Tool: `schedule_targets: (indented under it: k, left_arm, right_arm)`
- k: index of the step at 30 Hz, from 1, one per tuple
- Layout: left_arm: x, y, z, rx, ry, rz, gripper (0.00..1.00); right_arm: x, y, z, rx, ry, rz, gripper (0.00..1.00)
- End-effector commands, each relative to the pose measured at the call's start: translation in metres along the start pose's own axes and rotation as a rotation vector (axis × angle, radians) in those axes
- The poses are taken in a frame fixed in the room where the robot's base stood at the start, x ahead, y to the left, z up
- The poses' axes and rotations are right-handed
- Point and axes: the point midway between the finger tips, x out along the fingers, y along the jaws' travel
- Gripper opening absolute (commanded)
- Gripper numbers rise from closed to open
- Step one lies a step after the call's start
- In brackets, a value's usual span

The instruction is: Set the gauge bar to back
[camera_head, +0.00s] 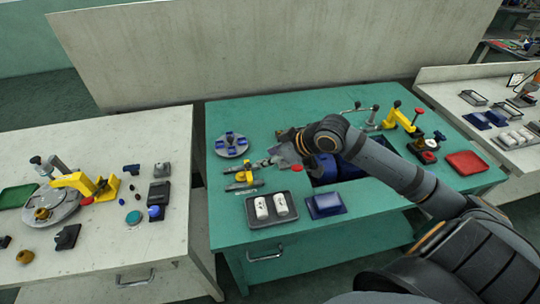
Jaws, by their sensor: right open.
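A small yellow fixture with grey bars (243,178) stands on the green table, left of my right gripper; it may be the gauge bar, but it is too small to tell its setting. My right gripper (271,160) reaches in from the right and is open. Its tips are just right of the fixture's upper bar; I cannot tell whether they touch it. Nothing shows between the fingers. My left gripper is not in view.
A round plate with blue blocks (232,145) lies behind the fixture. A dark tray with white cylinders (252,218) and a blue box (325,205) are in front. A yellow press (400,120) and a red tray (467,162) stand at the right. The table's front left is clear.

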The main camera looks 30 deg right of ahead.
Motion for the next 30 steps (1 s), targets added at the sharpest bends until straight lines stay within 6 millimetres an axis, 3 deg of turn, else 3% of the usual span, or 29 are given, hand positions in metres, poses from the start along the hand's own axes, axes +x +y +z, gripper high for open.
schedule_targets:
  k: [4, 7, 11, 15, 21, 25, 30]
  left_arm:
    - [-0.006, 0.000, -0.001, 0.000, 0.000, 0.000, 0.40]
    - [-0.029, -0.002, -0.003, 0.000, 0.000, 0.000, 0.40]
    - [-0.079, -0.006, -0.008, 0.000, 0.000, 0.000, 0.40]
    - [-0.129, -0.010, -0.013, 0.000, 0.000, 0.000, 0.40]
    - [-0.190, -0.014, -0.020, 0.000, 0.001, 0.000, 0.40]
    - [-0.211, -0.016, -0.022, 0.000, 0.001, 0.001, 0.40]
    - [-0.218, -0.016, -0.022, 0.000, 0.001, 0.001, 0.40]
  right_arm:
    - [-0.002, 0.001, -0.003, 0.038, 0.003, 0.000, 0.45]
    - [-0.008, 0.008, -0.015, 0.260, 0.016, -0.002, 0.45]
    - [-0.014, 0.023, -0.030, 0.837, 0.038, -0.009, 0.45]
    - [-0.011, 0.031, -0.033, 1.552, 0.046, -0.024, 0.45]
    - [-0.001, 0.020, -0.021, 2.494, 0.025, -0.027, 0.45]
    - [0.007, 0.007, -0.011, 2.907, 0.008, -0.014, 0.45]
    - [0.015, -0.001, -0.003, 3.132, -0.001, -0.002, 0.45]
